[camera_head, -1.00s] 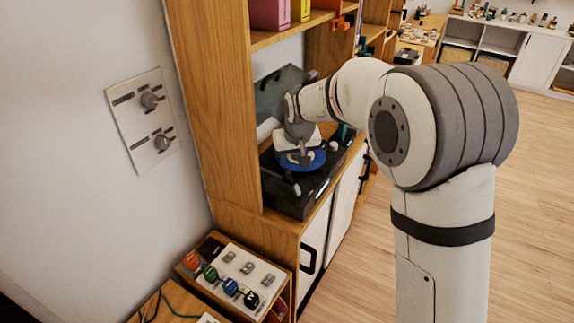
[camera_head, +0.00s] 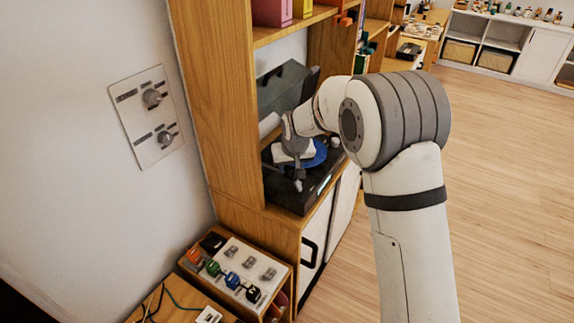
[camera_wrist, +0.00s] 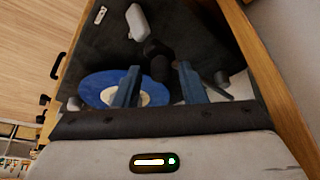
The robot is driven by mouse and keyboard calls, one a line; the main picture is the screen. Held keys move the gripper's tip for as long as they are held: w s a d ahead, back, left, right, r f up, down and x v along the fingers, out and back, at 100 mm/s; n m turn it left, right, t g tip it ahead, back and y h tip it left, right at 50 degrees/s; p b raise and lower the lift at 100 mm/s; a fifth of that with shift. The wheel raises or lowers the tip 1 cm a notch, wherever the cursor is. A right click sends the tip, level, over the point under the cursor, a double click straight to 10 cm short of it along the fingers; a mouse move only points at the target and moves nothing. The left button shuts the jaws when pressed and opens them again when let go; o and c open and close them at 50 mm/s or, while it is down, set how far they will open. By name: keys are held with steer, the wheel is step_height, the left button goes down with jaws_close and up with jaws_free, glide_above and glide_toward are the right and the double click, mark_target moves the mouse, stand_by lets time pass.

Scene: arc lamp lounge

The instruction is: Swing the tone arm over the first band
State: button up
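The dark turntable (camera_head: 310,196) sits in the wooden shelf unit with a blue record (camera_head: 319,156) on it. The record also shows in the wrist view (camera_wrist: 92,88), left of and partly behind one finger. My gripper (camera_wrist: 159,67) is open, its two blue-grey fingers apart. A dark rounded piece (camera_wrist: 155,50) shows between and beyond the fingertips. A pale rod (camera_wrist: 216,92) lies by the right finger; I cannot tell whether it is the tone arm. In the head view my gripper (camera_head: 298,170) is low over the record's near-left side, and the contact is hidden.
A raised dark lid (camera_head: 283,86) stands behind the turntable. A pale block-like part (camera_wrist: 137,22) is on the deck in the wrist view. The shelf's upright side (camera_head: 222,110) stands close on the left. A wall panel with knobs (camera_head: 148,118) is further left. Open floor lies right.

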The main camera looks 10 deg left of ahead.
jaws_close()
